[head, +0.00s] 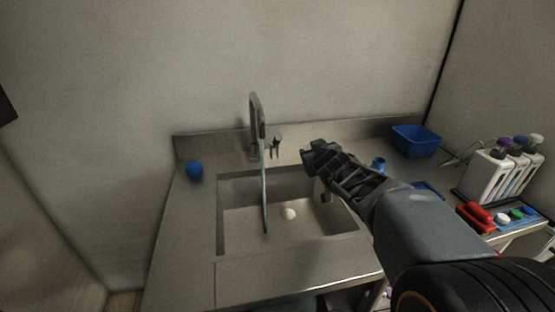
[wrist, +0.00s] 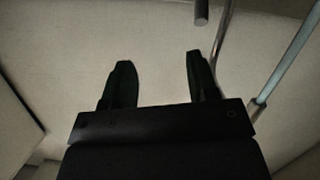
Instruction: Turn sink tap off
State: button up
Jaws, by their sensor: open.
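The metal sink tap (head: 257,118) rises at the back of the steel sink (head: 222,215), and a pale stream of water (head: 265,195) runs from its spout into the basin. A small upright lever (head: 277,144) stands just right of the tap's base. My gripper (head: 314,156) is to the right of the lever, above the basin's back right part, apart from it. In the wrist view its two dark fingers (wrist: 160,64) are spread with nothing between them. A short metal cylinder (wrist: 202,12) and thin rods show beyond and right of the fingers; I cannot tell which tap parts they are.
A white ball (head: 289,214) lies in the basin. A blue ball (head: 194,171) sits on the counter at left. A blue bin (head: 416,141), a blue cup (head: 378,163), white bottles (head: 484,174) and a red object (head: 475,216) are at right. The left counter is mostly clear.

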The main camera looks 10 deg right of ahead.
aim_at(277, 144)
jog(key=w+a+f+n+y+b, duration=0.1)
jog(key=w+a+y+b, duration=0.1)
jog(key=w, duration=0.4)
jog(key=w+a+f+n+t+y+b, duration=0.1)
jog(key=w+a+f+n+y+b, duration=0.1)
jog(key=w, duration=0.4)
jog(key=w+a+f+n+t+y+b, duration=0.1)
jog(key=w+a+n+y+b, duration=0.1)
jog(key=w, duration=0.4)
jog(key=shift+w+a+f+y, duration=0.25)
jog(key=shift+f+y, duration=0.15)
jog(key=shift+y, duration=0.2)
grip_shut()
